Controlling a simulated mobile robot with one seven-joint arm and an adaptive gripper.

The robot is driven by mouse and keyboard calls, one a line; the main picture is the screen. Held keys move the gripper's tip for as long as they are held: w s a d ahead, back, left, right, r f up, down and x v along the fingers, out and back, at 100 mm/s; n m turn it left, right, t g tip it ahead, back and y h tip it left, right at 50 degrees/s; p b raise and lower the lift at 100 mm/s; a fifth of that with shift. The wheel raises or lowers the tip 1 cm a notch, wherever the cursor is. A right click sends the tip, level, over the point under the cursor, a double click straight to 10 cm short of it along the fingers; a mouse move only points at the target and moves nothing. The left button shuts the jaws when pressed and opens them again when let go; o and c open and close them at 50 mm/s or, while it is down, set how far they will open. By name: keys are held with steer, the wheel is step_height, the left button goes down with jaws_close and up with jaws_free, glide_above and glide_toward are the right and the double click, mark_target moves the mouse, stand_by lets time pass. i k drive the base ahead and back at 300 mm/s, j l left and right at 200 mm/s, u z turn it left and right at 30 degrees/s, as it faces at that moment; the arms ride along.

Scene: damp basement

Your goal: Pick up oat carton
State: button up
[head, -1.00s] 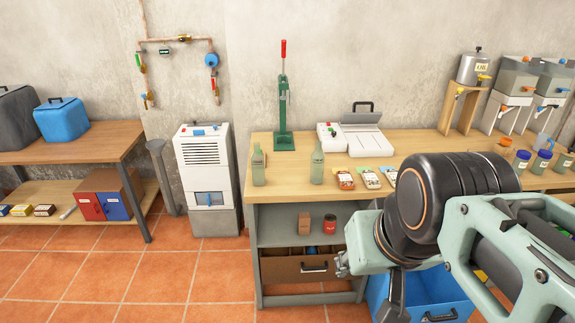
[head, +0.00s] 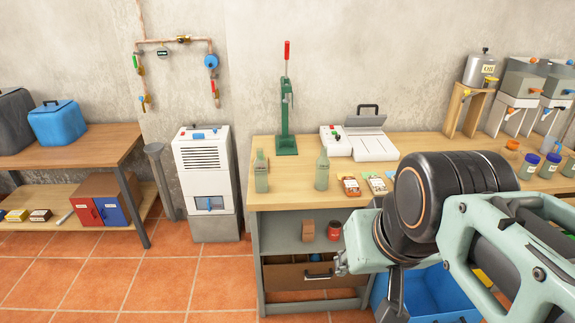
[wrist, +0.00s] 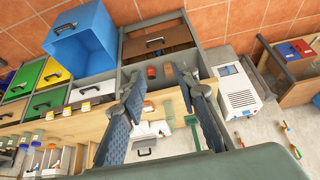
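A small brown carton (head: 308,230) stands on the shelf under the workbench, to the left of a red can (head: 334,230). I cannot read a label on it, so I cannot be sure that it is the oat carton. In the wrist view, which is upside down, the carton (wrist: 169,69) and the can (wrist: 151,72) lie beyond the fingertips. My gripper (wrist: 158,82) has its two fingers wide apart, with nothing held between them. In the head view, my arm covers the right part of the bench, and the gripper's tip shows right of the drawer.
A brown drawer (head: 298,275) below the shelf stands partly open. A blue bin (head: 432,297) is to its right, behind my arm. Bottles, packets and a green press (head: 286,118) stand on the bench (head: 285,188). A dehumidifier (head: 206,170) stands left; tiled floor there is clear.

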mark_target(308, 225)
steer(key=i+j, duration=0.25)
steer(key=i, duration=0.15)
steer(key=i+j, duration=0.25)
steer(key=i, duration=0.15)
